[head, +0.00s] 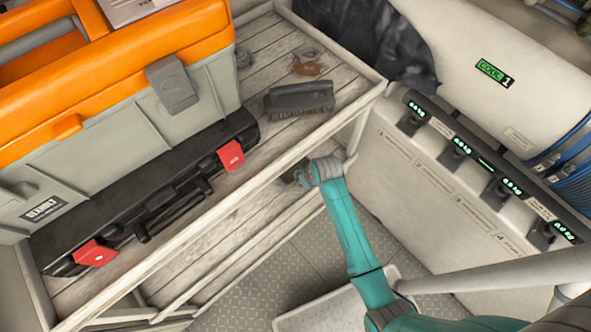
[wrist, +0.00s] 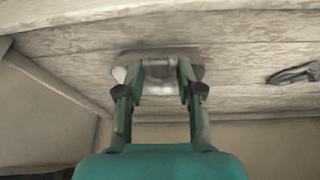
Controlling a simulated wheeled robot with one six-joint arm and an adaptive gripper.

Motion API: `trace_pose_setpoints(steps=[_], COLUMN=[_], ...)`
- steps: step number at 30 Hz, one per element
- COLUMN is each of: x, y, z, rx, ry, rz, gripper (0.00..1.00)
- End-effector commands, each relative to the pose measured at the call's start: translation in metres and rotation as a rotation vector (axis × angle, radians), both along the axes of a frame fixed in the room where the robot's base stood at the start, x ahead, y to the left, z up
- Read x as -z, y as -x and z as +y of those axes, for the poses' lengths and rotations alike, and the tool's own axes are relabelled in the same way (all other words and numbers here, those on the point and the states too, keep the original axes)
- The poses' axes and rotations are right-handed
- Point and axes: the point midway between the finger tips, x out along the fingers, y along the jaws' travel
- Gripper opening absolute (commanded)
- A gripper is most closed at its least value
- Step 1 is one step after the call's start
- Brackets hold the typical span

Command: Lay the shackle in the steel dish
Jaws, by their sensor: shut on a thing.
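My gripper (wrist: 158,88) is shut on a small shiny grey metal piece, which I take to be the shackle (wrist: 159,72); its outline is blurred between the fingertips. A pale silvery, rounded shape, perhaps the steel dish (wrist: 128,75), shows behind and to both sides of the fingers. I cannot tell whether the held piece touches it. In the head view my gripper (head: 301,176) is by the front edge of the plank shelf (head: 262,62), and what it holds is hidden there.
An orange-lidded grey toolbox (head: 120,105) and a black case with red latches (head: 150,205) fill the shelf's left. A dark brush (head: 300,99) lies behind my gripper, near a rusty stain (head: 306,67). A panel of hooks and displays (head: 480,165) stands right.

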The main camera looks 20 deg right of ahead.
Motion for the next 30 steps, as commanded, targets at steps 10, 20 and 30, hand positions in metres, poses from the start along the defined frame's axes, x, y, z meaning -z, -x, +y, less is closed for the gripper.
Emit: trace_pose_setpoints(steps=[10,20,30], x=[0.000,0.031,0.035], y=[-0.043,-0.052,-0.052], z=[0.009,0.010,0.010], rx=[0.000,0.001,0.001], ry=[0.001,0.000,0.001], rz=[-0.001,0.002,0.000], gripper=[0.02,0.02,0.02])
